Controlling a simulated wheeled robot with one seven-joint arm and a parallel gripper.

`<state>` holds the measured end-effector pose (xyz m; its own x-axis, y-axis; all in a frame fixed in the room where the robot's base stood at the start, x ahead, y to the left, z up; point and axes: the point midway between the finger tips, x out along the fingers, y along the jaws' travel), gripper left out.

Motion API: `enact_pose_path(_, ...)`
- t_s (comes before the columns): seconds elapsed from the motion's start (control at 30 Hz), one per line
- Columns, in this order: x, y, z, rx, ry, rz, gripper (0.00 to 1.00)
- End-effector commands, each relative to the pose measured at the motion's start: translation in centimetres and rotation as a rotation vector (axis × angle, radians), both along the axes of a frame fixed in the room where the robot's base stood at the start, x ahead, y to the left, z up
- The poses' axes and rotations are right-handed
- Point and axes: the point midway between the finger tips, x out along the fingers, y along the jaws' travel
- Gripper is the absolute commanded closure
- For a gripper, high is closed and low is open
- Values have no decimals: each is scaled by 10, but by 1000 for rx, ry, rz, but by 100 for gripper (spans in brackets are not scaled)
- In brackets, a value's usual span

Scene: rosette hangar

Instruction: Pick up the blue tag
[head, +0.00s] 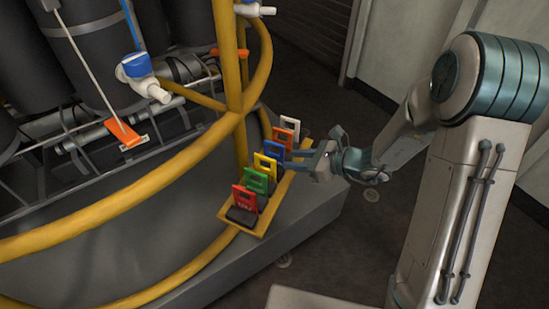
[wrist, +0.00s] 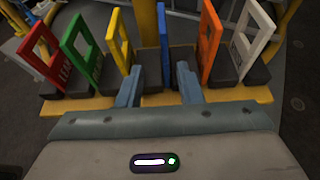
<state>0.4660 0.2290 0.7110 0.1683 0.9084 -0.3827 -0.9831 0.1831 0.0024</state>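The blue tag (head: 273,150) stands upright in a yellow rack (head: 246,228), between the yellow tag (head: 264,166) and the orange tag (head: 283,138). In the wrist view the blue tag (wrist: 163,40) shows nearly edge-on as a thin upright strip. My gripper (head: 286,161) reaches to the rack from the right. In the wrist view my gripper (wrist: 160,76) is open, with one finger on each side of the blue tag's line and visible gaps to it. I cannot tell how far the tag lies between the fingertips.
Beside the yellow tag stand the green tag (head: 256,181) and the red tag (head: 244,198); the white tag (head: 290,127) is at the far end. Yellow rails (head: 236,60) rise behind the rack. Another orange tag (head: 123,132) hangs at left. Floor to the right looks clear.

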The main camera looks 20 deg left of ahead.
Motion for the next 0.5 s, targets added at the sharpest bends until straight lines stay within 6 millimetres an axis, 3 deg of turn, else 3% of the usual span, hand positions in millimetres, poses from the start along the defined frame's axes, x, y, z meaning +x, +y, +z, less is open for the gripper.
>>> enact_pose_path(0.1,3,16,-8,0,-1,1,67)
enact_pose_path(0.37,7,29,-13,0,-1,2,67)
enact_pose_path(0.5,13,46,-22,0,-1,5,67)
